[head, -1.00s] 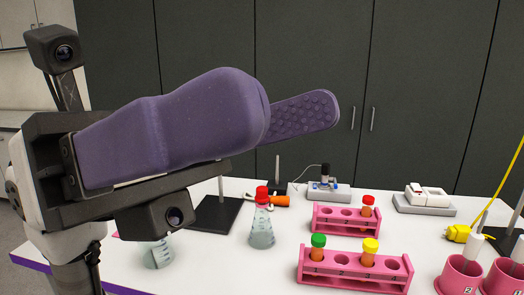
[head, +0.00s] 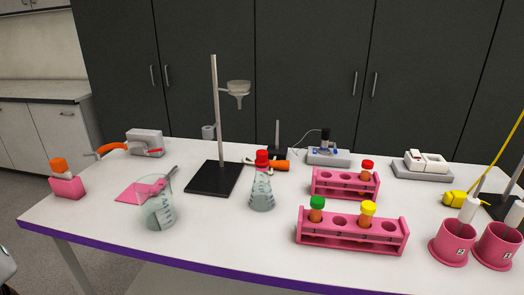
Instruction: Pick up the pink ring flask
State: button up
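A clear conical flask (head: 262,190) with a red cap stands upright near the middle of the white table. It holds a pale liquid. A band at its neck looks red or pink, but it is too small to tell clearly. My gripper is out of the current head view.
A black-based stand (head: 215,180) with a funnel is behind-left. Pink tube racks (head: 348,245) are right. Pink numbered cups (head: 452,243) stand far right. The table front (head: 240,245) is clear.

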aim_at(261, 199)
jog(key=i, duration=0.95)
